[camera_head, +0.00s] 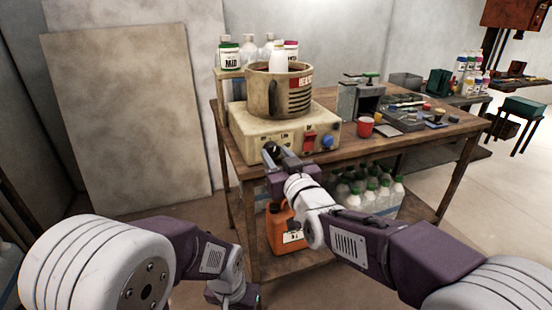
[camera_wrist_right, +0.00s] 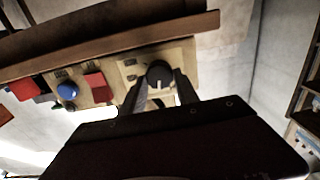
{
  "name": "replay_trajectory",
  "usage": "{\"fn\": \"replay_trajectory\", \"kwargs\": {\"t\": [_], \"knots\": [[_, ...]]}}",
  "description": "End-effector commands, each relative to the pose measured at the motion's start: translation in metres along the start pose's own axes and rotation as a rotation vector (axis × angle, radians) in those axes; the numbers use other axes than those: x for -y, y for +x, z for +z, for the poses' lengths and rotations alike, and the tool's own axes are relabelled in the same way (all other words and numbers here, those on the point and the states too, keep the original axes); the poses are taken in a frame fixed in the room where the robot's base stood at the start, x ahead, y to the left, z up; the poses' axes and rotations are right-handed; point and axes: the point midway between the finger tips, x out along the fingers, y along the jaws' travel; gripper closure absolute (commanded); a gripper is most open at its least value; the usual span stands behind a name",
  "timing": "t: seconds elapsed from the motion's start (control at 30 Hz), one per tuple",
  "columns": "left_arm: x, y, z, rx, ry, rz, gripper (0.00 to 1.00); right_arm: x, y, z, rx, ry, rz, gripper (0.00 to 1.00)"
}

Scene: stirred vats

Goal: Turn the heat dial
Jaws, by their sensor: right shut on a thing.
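The heat dial (camera_wrist_right: 159,74) is a round black knob with a pale mark on the front panel of the cream hot plate (camera_head: 243,131). In the right wrist view my right gripper (camera_wrist_right: 160,88) has one finger on each side of the dial and is shut on it. In the head view this gripper (camera_head: 272,153) is at the left part of the panel and hides the dial. A large beige pot (camera_head: 262,95) stands on the hot plate. My left arm comes in at the lower left; its fingers are not visible.
A red switch (camera_head: 310,140) and a blue knob (camera_head: 327,142) sit right of my right gripper on the panel. An orange jug (camera_head: 284,229) and several bottles (camera_head: 375,192) are on the lower shelf.

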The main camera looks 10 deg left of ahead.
Motion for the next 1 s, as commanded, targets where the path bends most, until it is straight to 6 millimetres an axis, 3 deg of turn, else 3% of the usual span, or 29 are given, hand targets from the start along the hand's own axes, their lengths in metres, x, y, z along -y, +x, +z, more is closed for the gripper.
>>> {"fn": "replay_trajectory", "kwargs": {"t": [1.0], "knots": [[0.001,0.051,0.005,0.0,0.0,0.0,0.64,-0.003,0.0,0.005,-0.001,0.963,0.0,1.0]]}}
